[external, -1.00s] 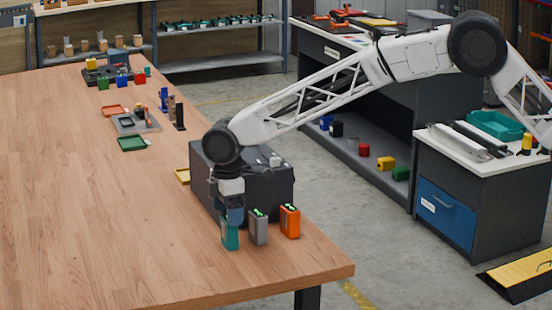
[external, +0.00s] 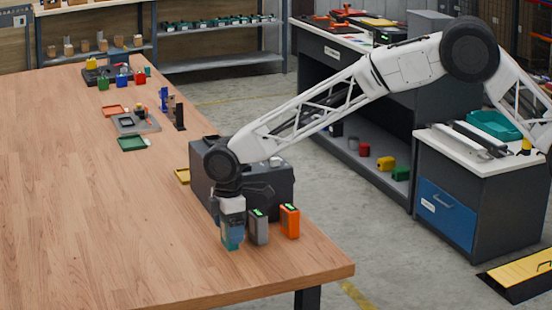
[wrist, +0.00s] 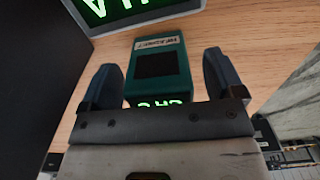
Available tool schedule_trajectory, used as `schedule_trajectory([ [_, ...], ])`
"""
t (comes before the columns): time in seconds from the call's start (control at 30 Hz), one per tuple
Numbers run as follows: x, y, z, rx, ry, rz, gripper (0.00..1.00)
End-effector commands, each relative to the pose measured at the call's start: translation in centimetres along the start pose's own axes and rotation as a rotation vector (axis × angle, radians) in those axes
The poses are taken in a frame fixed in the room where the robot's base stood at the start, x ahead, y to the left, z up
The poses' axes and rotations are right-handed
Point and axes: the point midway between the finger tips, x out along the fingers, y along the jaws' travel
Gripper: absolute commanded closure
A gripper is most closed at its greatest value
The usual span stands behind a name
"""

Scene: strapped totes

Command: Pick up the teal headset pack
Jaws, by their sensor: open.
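The teal headset pack (external: 232,241) stands at the near end of the wooden table, mostly covered by my gripper (external: 232,228) in the external view. In the wrist view the teal pack (wrist: 160,62) shows a dark panel, a white label and green lit characters. It lies between the two fingers of my open gripper (wrist: 160,76). A gap shows on each side of it, so neither finger visibly touches it. My gripper points down over the pack.
A grey pack (external: 258,228) and an orange pack (external: 290,221) stand close to the right of the teal one. A large dark case (external: 268,184) is just behind. The table's right edge is near. Free table (external: 100,220) lies to the left.

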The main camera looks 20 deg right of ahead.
Motion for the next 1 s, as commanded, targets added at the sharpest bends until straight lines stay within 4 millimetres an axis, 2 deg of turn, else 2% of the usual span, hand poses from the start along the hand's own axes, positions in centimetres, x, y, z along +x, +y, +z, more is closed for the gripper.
schedule_trajectory([
  [0.07,0.0,0.0,0.0,0.0,0.0,0.0,0.13],
  [0.43,0.0,0.0,0.0,0.0,0.0,0.0,0.69],
  [0.77,-0.3,0.0,0.0,0.0,0.0,0.0,0.71],
  [1.0,-2.2,0.0,-0.1,0.0,0.002,0.002,0.71],
])
